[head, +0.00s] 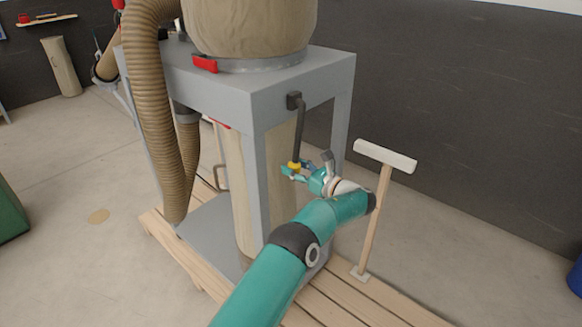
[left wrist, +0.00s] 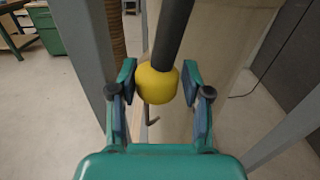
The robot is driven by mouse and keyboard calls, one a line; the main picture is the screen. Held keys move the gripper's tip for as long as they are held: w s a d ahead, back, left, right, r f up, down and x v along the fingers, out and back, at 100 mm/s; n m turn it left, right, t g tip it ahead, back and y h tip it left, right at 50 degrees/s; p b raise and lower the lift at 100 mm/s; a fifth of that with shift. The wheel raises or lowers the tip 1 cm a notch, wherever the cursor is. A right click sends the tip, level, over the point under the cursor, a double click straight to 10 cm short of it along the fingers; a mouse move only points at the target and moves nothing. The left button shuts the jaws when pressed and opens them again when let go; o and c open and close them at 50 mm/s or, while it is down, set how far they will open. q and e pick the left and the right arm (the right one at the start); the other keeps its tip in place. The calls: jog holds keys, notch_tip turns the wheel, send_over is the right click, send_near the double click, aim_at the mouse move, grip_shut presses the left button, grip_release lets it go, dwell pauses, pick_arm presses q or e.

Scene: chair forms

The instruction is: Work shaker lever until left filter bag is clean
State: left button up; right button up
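The shaker lever is a dark rod (head: 300,130) hanging from a bracket on the grey frame, with a yellow knob (head: 294,166) at its lower end. In the left wrist view the yellow knob (left wrist: 157,84) sits between the fingertips of my left gripper (left wrist: 158,82). The fingers stand on both sides of it, with a narrow gap visible at the right, so the gripper looks open around it. In the head view my left gripper (head: 294,172) is at the knob. A tan filter bag (head: 250,30) stands on top of the frame; its upper part is cut off. My right gripper is out of view.
The grey frame (head: 300,85) stands on a wooden pallet (head: 345,297), with a tan lower bag (head: 240,175) inside. A ribbed hose (head: 150,100) runs down its left side. A T-handled wooden tool (head: 380,200) stands upright right of my arm. A dark wall lies behind.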

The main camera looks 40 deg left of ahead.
pick_arm(q)
jog(key=shift+s+a+r, duration=0.1)
jog(key=shift+s+r, duration=0.15)
jog(key=shift+s, duration=0.15)
jog(key=s, duration=0.2)
jog(key=s+r+p, duration=0.1)
jog(key=s, duration=0.1)
jog(key=shift+s+a+r+p, duration=0.1)
jog(key=shift+s+a+p, duration=0.05)
jog(key=shift+s+p, duration=0.2)
jog(key=s+r, duration=0.1)
jog(key=s, duration=0.1)
jog(key=s+r+p, duration=0.1)
jog(key=s+r, duration=0.1)
jog(key=shift+s+a+r, duration=0.1)
jog(key=shift+a, duration=0.1)
jog(key=shift+s, duration=0.25)
jog(key=shift+r, duration=0.1)
